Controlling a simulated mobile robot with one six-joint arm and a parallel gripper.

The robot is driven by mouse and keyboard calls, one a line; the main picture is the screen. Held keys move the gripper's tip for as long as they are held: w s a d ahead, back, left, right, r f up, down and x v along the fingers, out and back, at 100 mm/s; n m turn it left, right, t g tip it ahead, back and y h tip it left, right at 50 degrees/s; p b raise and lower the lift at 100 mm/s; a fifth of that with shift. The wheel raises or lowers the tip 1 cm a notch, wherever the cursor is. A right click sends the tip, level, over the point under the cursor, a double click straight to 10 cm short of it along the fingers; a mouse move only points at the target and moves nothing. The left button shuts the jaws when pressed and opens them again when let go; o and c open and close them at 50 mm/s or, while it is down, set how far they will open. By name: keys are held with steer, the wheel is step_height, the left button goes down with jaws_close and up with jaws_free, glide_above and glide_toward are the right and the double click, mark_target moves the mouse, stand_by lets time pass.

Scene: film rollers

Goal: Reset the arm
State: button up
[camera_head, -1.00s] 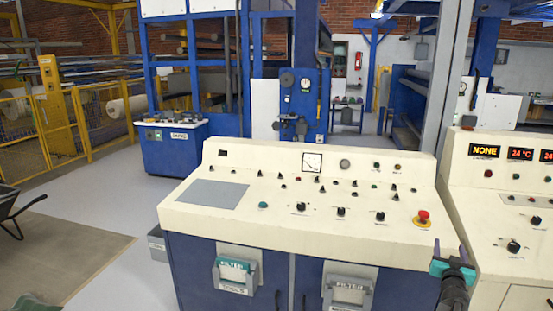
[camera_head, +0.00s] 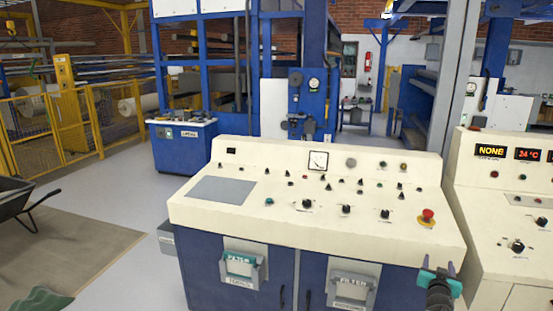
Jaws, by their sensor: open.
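My gripper (camera_head: 438,264) shows at the lower right of the head view, with dark fingers and teal parts, pointing up. Its fingers are apart, and I see nothing between them. It is in front of the right end of the cream and blue control console (camera_head: 260,206), below the red emergency button (camera_head: 428,215). I cannot tell whether it touches the console. Most of my arm is out of view below.
A second cream console (camera_head: 480,215) with lit displays stands at the right. A blue cabinet (camera_head: 180,158) and yellow fencing (camera_head: 60,130) stand behind at the left. A wheelbarrow (camera_head: 22,198) is at the left edge. Grey floor (camera_head: 110,200) lies open left of the console.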

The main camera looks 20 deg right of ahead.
steer(key=w+a+f+n+g+y, duration=0.1)
steer(key=w+a+f+g+y, duration=0.15)
steer(key=a+f, duration=0.55)
steer(key=w+a+f+g+y, duration=0.1)
steer(key=w+a+f, duration=0.2)
steer(key=a+f, duration=0.5)
steer(key=s+a+f+n+g+y, duration=0.3)
steer(key=a+f+y, duration=0.2)
steer(key=a+f, duration=1.2)
steer(key=s+a+f+n+g+y, duration=0.1)
steer(key=s+a+f+g, duration=0.15)
steer(key=s+a, duration=0.45)
steer(key=s+a+f+n+g+y, duration=0.1)
steer(key=s+a+f+g, duration=0.15)
steer(key=a, duration=0.95)
steer(key=s+a+f+n+g+y, duration=0.2)
steer(key=s+a+n+g, duration=0.2)
steer(key=s+a, duration=1)
steer(key=shift+s+f+g, duration=0.15)
steer(key=shift+s+g, duration=0.3)
steer(key=shift+s, duration=0.55)
steer(key=c, duration=0.6)
steer(key=shift+a, duration=0.1)
